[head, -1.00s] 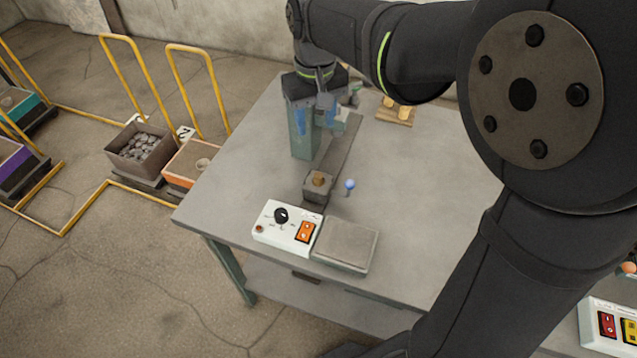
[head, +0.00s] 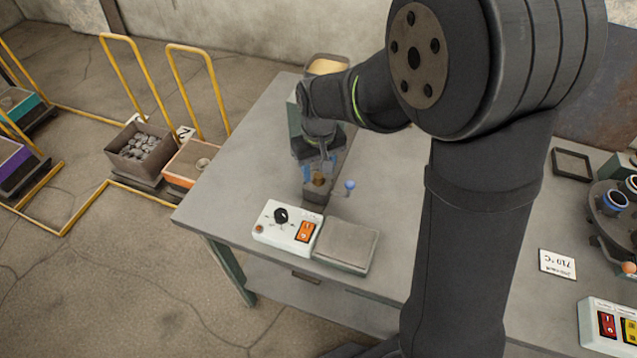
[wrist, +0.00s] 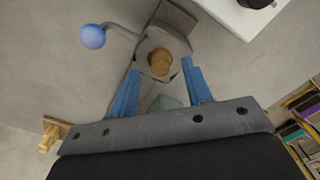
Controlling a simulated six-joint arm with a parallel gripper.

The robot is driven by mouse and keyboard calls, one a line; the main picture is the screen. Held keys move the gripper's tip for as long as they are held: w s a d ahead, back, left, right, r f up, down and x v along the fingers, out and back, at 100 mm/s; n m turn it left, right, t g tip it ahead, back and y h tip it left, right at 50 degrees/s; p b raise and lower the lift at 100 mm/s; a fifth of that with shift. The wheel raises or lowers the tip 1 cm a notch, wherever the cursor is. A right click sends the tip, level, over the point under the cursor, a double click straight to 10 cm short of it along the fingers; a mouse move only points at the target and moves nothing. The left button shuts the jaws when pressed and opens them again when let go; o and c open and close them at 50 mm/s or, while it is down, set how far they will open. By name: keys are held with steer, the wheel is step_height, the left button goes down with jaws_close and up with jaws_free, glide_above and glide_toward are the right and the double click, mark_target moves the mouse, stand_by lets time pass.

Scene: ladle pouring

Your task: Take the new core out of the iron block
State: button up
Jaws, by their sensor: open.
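The iron block (head: 313,196) stands on the workbench behind the control box. The new core (head: 319,178) is a tan, sand-coloured piece sitting in the block's top. In the wrist view the core (wrist: 160,62) shows as a round tan shape inside the grey block (wrist: 176,40). My gripper (head: 319,171) is over the block, pointing down. In the wrist view its two blue fingers (wrist: 159,85) are open, one to each side of the core's line, with nothing between the tips that I can see held. The fingers partly hide the core in the head view.
A blue-knobbed lever (head: 349,185) stands at the block's right. A white control box (head: 270,232) with a dial and orange switch and a grey plate (head: 346,240) lie in front. A green machine column (head: 294,118) rises behind. The bench's left side is clear.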

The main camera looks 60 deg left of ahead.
step_height(320, 180, down, 2)
steer(key=shift+c, duration=0.3)
jaws_close()
